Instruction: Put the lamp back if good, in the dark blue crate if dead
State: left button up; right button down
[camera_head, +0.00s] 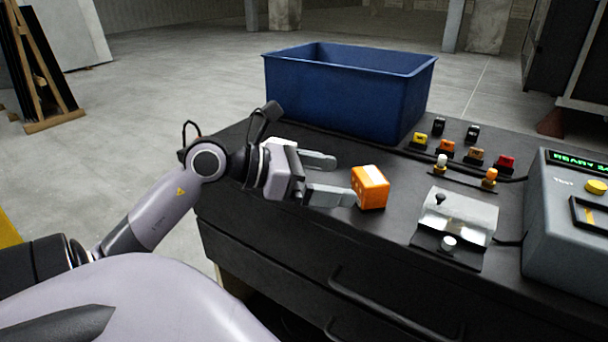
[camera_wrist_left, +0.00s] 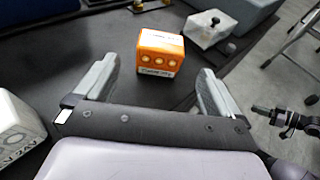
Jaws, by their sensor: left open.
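My left gripper (camera_head: 334,178) is open and empty over the black bench, its fingers pointing right. An orange cube (camera_head: 370,188) with round spots and a white label stands just beyond its fingertips; the cube also shows ahead of the fingers in the left wrist view (camera_wrist_left: 160,54). The dark blue crate (camera_head: 335,92) stands at the back of the bench; no contents show. A small white-topped lamp (camera_head: 441,161) and an orange-topped one (camera_head: 490,177) stand on the bench. A white knob-like piece (camera_head: 449,243) is at the front of a silver fixture (camera_head: 459,214).
A grey tester (camera_head: 565,225) with a green "READY" display and yellow button stands at the right. Several coloured small parts sit behind the fixture, including a red one (camera_head: 506,162). A white block marked 24V (camera_wrist_left: 14,128) lies left in the wrist view.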

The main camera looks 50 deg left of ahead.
pick_arm(q)
jog(key=v, duration=0.4)
jog(key=shift+s+a, duration=0.1)
jog(key=shift+s, duration=0.1)
dwell(0.6)
